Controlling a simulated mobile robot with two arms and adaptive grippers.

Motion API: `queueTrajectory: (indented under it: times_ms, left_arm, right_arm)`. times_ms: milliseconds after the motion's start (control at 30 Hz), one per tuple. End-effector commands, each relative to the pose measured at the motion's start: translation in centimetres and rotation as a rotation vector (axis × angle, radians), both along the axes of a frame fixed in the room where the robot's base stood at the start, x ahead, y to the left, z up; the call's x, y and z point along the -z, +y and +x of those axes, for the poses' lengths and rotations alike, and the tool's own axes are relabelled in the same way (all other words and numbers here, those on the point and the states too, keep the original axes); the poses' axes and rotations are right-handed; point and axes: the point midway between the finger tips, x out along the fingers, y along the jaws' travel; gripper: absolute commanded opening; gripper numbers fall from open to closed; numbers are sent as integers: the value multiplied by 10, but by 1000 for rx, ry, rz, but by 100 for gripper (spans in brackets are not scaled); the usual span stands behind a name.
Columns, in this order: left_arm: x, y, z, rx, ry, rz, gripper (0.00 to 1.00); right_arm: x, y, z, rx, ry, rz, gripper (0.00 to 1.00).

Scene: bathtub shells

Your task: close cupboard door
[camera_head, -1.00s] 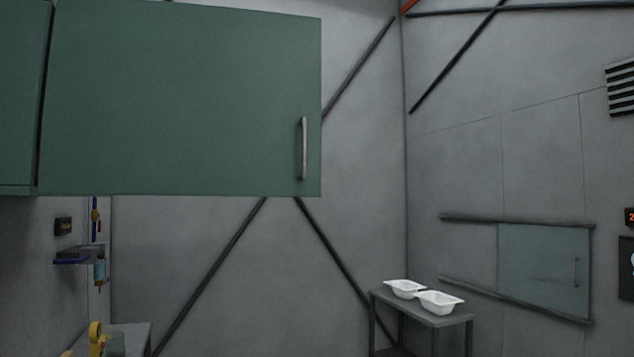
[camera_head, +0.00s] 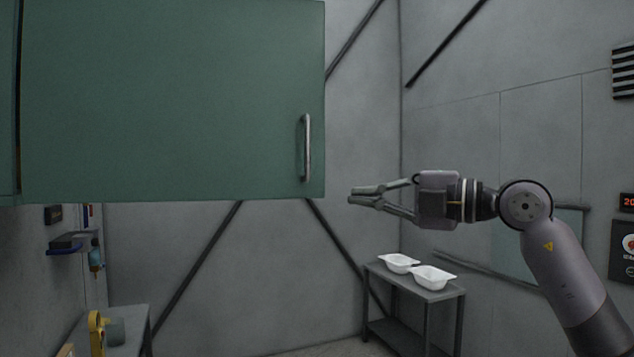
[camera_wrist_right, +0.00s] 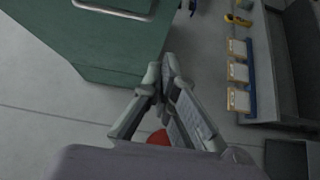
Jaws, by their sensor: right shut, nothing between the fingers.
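The green cupboard door (camera_head: 170,100) stands swung open across the upper left of the head view. Its vertical metal handle (camera_head: 307,147) is near its right edge. My right gripper (camera_head: 358,196) is shut and empty, just right of the door's lower right corner and apart from it in the picture. In the right wrist view the shut fingertips (camera_wrist_right: 167,72) show beside the green door (camera_wrist_right: 100,50), with the handle (camera_wrist_right: 115,8) at the top. My left gripper is not in view.
Two white tubs (camera_head: 432,277) stand on a grey table (camera_head: 438,292) at the back. A wall shelf (camera_head: 66,243) and a bench with a yellow item (camera_head: 96,333) are at the lower left.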

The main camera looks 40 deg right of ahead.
Motion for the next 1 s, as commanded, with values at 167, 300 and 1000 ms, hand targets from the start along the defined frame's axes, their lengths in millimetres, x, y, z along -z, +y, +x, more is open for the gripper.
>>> queueTrajectory:
  times_ms: [167,300,1000]
  left_arm:
    - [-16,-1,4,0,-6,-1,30]
    - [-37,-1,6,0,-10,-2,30]
    - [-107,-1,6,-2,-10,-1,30]
  right_arm:
    - [-8,6,9,11,3,-11,0]
    - [-11,16,29,8,1,-9,0]
    - [-5,27,123,10,0,-9,0]
